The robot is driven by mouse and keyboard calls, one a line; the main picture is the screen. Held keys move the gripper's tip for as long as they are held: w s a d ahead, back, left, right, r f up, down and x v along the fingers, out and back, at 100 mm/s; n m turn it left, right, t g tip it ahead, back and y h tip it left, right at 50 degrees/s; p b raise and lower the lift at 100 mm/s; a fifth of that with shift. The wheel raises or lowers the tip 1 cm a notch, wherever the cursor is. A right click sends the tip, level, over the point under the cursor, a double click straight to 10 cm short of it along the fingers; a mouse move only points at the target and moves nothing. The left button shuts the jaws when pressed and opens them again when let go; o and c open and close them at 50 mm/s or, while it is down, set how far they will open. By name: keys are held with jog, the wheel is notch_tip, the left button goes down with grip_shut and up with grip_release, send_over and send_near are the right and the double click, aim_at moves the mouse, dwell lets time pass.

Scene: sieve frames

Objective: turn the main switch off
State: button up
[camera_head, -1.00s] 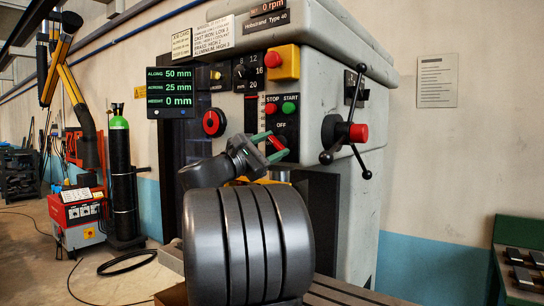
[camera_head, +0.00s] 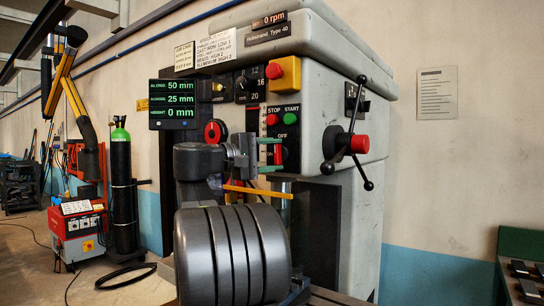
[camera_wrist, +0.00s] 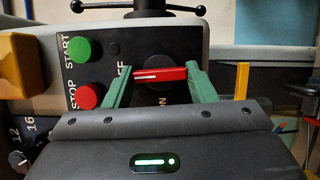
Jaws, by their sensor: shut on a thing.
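The main switch is a red bar handle (camera_head: 279,155) on a black panel (camera_head: 293,126), below the STOP and START buttons. It stands upright in the head view. In the wrist view the red handle (camera_wrist: 172,75) lies level, and its white line points left to the partly hidden OFF mark. The ON mark shows below it. My gripper (camera_head: 276,154) has its green fingers above and below the handle, shut on its two ends. The same gripper (camera_wrist: 159,77) shows in the wrist view, with a finger at each end of the handle.
The red STOP button (camera_head: 272,119) and green START button (camera_head: 290,118) sit just above the switch. A yellow box with a red button (camera_head: 285,74) is higher up. A three-armed lever (camera_head: 345,141) stands out at the right.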

jog(key=shift+m, duration=0.4)
jog(key=o, duration=1)
jog(key=b+v, duration=0.1)
jog(key=v, duration=1.3)
jog(key=shift+r, duration=0.1)
jog(key=shift+w+d, duration=0.1)
jog(key=p+x, duration=0.1)
jog(key=x, duration=1.2)
jog(key=shift+w+d, duration=0.15)
jog(key=shift+d, duration=0.2)
